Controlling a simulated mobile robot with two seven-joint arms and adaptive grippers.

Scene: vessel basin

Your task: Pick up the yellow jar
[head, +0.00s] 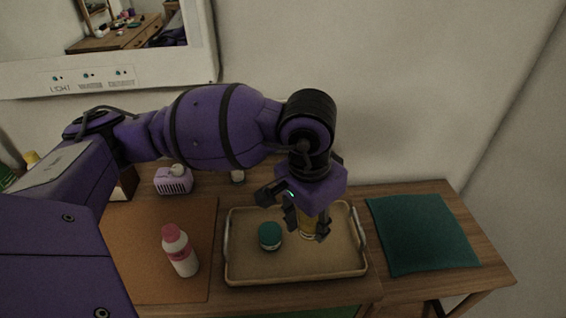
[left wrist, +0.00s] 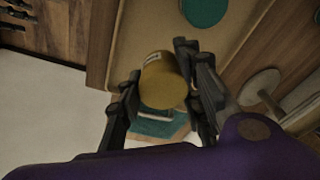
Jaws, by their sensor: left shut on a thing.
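The yellow jar (head: 308,229) is at the right part of the tan tray (head: 250,273) in the head view, mostly hidden by my left gripper (head: 307,226). In the left wrist view the jar (left wrist: 164,80) shows its yellow-gold side between the two dark fingers of my left gripper (left wrist: 162,88). The left gripper is shut on the jar. I cannot tell whether the jar touches the tray. My right gripper is not in view.
A teal-lidded jar (head: 270,235) stands in the tray, left of the gripper. A white bottle with a pink cap (head: 180,250) stands on the brown mat (head: 140,235). A teal cloth (head: 422,232) lies at right. A wall and mirror stand behind.

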